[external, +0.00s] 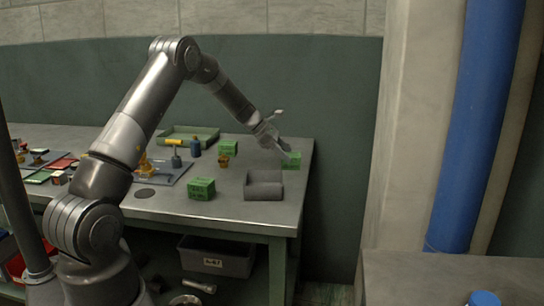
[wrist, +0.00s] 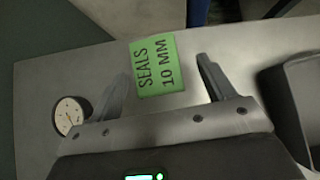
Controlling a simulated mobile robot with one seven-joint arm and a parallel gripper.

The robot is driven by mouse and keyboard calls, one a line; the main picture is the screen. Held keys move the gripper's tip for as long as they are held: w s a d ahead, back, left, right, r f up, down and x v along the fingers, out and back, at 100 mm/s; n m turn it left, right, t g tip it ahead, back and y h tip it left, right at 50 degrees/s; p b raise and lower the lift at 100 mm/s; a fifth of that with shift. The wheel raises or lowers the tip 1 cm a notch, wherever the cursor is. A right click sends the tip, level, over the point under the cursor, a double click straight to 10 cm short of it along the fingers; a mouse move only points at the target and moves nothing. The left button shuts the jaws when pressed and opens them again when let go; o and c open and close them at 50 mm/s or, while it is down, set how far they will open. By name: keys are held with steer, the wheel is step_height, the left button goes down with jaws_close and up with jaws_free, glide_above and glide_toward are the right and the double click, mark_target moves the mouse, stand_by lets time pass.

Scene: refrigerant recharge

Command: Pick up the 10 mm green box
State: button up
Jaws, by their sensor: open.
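The 10 mm green box shows in the wrist view (wrist: 158,64) with "SEALS 10 MM" printed on its face. It lies on the grey bench, ahead of and between the two fingers of my gripper (wrist: 163,68). The fingers are spread wide, with a gap on each side of the box, and hold nothing. In the external view a green box (external: 292,160) sits at the bench's right edge, just below my gripper (external: 283,131). Its label is too small to read there.
Two other green boxes stand on the bench, one at the back (external: 228,148) and one at the front (external: 201,189). A dark grey open bin (external: 264,190) is near the right one. A round dial gauge (wrist: 69,116) lies left of my gripper in the wrist view.

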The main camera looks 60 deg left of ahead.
mark_target(290, 154)
steer(key=x, duration=0.5)
steer(key=shift+w+a+r, duration=0.1)
steer(key=shift+w, duration=0.1)
steer(key=c, duration=1)
